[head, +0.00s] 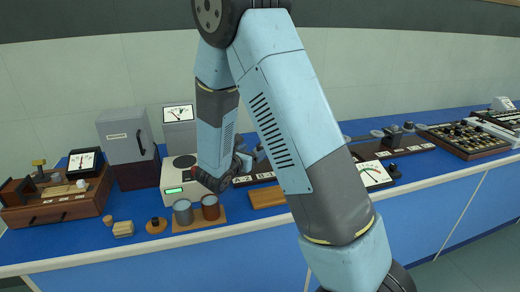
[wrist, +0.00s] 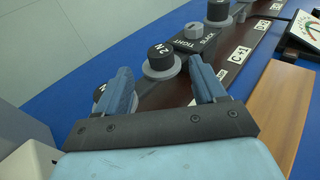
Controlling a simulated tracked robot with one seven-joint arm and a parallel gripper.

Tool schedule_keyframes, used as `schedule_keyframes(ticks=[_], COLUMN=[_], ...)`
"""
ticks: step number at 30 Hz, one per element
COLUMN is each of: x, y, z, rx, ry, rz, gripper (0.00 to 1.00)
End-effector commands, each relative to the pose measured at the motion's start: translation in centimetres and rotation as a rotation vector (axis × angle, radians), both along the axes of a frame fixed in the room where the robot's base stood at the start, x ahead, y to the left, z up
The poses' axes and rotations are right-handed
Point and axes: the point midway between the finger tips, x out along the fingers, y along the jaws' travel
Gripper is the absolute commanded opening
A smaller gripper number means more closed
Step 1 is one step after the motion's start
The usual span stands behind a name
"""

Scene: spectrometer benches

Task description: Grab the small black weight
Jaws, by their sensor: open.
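My gripper (wrist: 160,72) is open, its two blue fingers spread either side of a short black cylinder (wrist: 160,56) marked "2N" in the wrist view. The cylinder stands on a grey round base on a dark labelled board (wrist: 182,92). I see no contact with the fingers. Another black cylinder (wrist: 98,92) is partly hidden behind the left finger, and a third (wrist: 217,9) stands farther along the board. In the head view my arm hides most of this area. A small black-topped piece (head: 156,224) lies at the bench's front; I cannot tell which is the named weight.
A wooden block (wrist: 280,105) lies right of the dark board. In the head view, two cups (head: 197,211) stand on a wooden tray near the white balance (head: 178,183). A dial meter (head: 374,175) is right of my arm. The blue bench front edge is mostly clear.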

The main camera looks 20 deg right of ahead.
Motion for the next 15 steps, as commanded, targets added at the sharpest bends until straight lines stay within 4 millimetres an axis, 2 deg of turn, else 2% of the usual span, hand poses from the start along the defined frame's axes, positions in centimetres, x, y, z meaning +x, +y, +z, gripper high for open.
schedule_keyframes(ticks=[8, 15], x=[1.4, 3.7], y=[-1.5, -3.7], z=[-0.4, -1.0], rx=[0.0, 0.0], ry=[0.0, 0.0], rz=[-0.003, -0.003], gripper=[0.7, 0.7])
